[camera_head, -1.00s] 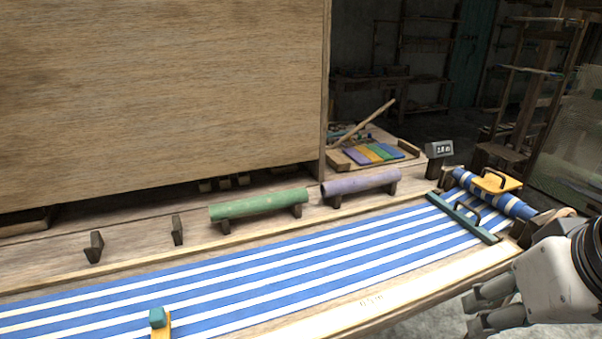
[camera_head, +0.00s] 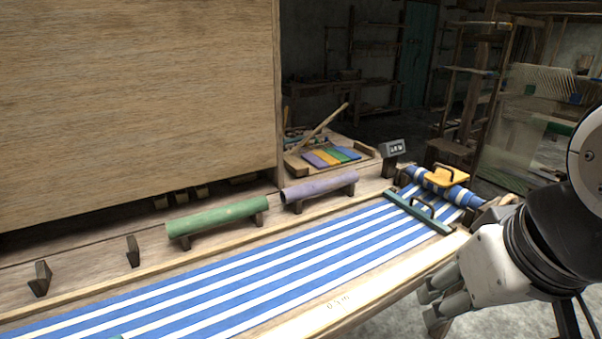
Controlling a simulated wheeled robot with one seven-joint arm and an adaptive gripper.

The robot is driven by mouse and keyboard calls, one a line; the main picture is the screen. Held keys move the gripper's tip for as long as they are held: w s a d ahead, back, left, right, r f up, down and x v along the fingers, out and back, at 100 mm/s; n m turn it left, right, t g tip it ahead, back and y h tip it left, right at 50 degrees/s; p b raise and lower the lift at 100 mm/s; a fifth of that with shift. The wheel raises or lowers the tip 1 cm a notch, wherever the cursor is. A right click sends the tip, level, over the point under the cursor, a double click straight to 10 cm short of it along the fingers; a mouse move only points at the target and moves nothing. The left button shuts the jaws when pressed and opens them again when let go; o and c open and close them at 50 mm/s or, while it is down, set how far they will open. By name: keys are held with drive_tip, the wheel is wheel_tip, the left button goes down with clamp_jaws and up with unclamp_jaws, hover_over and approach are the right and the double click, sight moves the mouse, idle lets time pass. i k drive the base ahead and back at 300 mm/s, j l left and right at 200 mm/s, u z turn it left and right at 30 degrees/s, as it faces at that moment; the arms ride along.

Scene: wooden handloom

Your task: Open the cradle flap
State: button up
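The likely cradle flap is a yellow plate with a dark handle (camera_head: 441,177), lying over the blue-and-white cloth roll (camera_head: 466,196) at the right end of the loom. It looks closed down on the roll. My gripper (camera_head: 430,307) is at the lower right, in front of the loom's front rail and apart from the flap. Its two grey fingers point left with a small gap between them, and nothing shows in it.
A green bar with a dark handle (camera_head: 419,212) lies across the striped cloth (camera_head: 250,285). Green (camera_head: 217,218) and purple (camera_head: 318,187) rolls rest on brackets behind. A small display box (camera_head: 393,149) stands near the flap. A large wooden panel (camera_head: 135,90) blocks the left back.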

sight(446, 176)
drive_tip(key=i+l+z, duration=0.15)
drive_tip(key=i+l, duration=0.25)
drive_tip(key=l, duration=0.2)
drive_tip(key=i+l+z, duration=0.2)
drive_tip(key=i+l, duration=0.2)
drive_tip(key=l, duration=0.2)
